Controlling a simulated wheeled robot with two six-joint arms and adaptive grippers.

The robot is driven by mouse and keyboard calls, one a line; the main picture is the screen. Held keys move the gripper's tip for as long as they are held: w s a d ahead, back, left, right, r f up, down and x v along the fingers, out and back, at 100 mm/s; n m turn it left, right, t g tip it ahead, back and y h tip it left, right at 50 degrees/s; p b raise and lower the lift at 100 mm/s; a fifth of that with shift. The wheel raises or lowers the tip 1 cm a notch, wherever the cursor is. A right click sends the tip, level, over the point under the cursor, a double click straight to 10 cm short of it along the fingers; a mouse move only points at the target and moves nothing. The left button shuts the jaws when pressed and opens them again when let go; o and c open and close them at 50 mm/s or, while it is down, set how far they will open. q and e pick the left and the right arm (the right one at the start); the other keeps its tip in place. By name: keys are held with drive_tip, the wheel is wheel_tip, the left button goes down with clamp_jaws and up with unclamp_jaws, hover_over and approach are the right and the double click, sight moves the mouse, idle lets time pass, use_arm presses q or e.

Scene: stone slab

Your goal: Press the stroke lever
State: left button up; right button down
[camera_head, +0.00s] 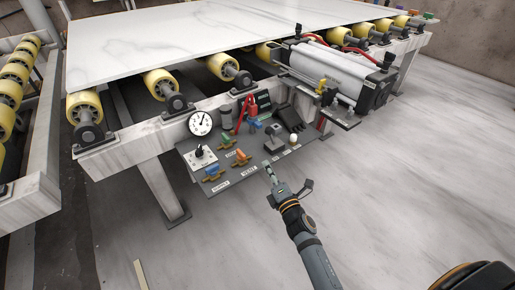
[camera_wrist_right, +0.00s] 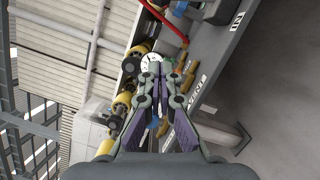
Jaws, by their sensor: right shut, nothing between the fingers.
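A dark control panel (camera_head: 222,185) hangs on the front of the roller frame. It carries a blue-handled lever (camera_head: 212,171), orange-handled levers (camera_head: 242,155), a black knob (camera_head: 200,152), and a short lever with a pale ball end (camera_head: 293,138) at its right. The labels are too small to read fully, so I cannot tell for sure which lever is the stroke lever. My right gripper (camera_head: 267,168) is shut and empty, in front of the panel's lower right part. In the right wrist view its fingertips (camera_wrist_right: 156,68) meet, with the panel behind and to the right. My left gripper is not in view.
A white stone slab (camera_head: 180,38) lies on yellow rollers (camera_head: 160,82). A round gauge (camera_head: 200,123) stands above the panel; red hoses (camera_head: 241,112) run beside it. A clamp-like machine with a white cylinder (camera_head: 325,70) sits right. The floor in front is clear.

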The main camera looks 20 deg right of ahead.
sight(271, 137)
drive_tip(key=shift+w, duration=0.1)
